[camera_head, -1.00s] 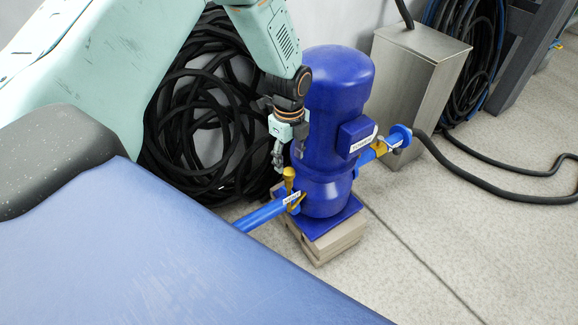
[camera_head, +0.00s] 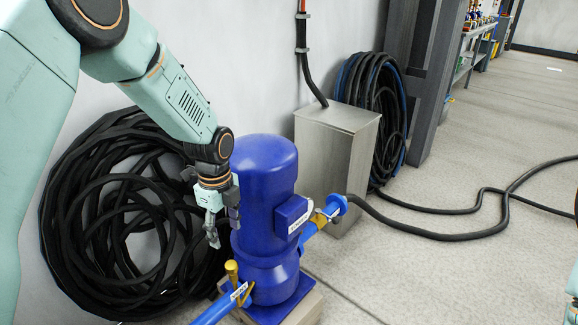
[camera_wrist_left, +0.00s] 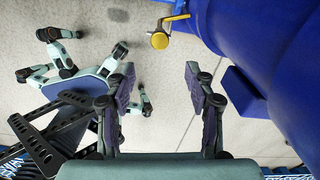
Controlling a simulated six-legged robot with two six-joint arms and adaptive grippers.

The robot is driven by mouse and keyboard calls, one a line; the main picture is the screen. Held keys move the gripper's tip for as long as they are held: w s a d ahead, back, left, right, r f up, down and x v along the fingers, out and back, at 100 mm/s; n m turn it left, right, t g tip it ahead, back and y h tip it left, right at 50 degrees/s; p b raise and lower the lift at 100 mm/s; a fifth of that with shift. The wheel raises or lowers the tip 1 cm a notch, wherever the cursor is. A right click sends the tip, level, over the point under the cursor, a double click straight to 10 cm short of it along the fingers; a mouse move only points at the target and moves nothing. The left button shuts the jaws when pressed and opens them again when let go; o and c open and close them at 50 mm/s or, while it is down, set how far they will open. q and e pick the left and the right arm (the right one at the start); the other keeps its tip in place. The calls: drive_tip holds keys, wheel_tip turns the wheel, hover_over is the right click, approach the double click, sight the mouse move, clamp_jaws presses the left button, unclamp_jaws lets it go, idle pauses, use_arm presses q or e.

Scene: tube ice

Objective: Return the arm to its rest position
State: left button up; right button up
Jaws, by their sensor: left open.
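My left gripper (camera_head: 222,228) hangs from the arm that comes in from the left, just left of the blue pump (camera_head: 264,190) and above its yellow valve handle (camera_head: 232,271). In the left wrist view the gripper (camera_wrist_left: 160,100) is open, with only bare floor between its fingers. The valve handle (camera_wrist_left: 160,40) shows beyond the fingertips there, apart from them. The blue pump (camera_wrist_left: 265,40) fills the right side of that view. My right gripper is not in view; only small parts of that side show at the right edge of the head view.
The pump stands on a low block (camera_head: 306,310). Coiled black hoses (camera_head: 100,215) hang at the wall on the left. A grey metal box (camera_head: 335,150) stands behind the pump. A black hose (camera_head: 440,236) crosses the floor to the right, where floor is otherwise clear.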

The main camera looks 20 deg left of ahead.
use_arm(q)
drive_tip(key=s+d+f+n+t+p, duration=0.1)
drive_tip(key=s+d+f+n+t, duration=0.45)
drive_tip(key=n, duration=1.05)
drive_tip(key=s+d+f+n+g+p, duration=0.1)
drive_tip(key=s+f+n+g+p, duration=0.1)
drive_tip(key=s, duration=1.1)
drive_tip(key=s+d+f+n+g+p, duration=0.1)
drive_tip(key=s+f+n+g, duration=0.1)
drive_tip(key=s, duration=1.1)
drive_tip(key=shift+s+d+f+n+g+p, duration=0.15)
drive_tip(key=shift+d+f+n+g+p, duration=0.2)
drive_tip(key=shift+f+g, duration=0.5)
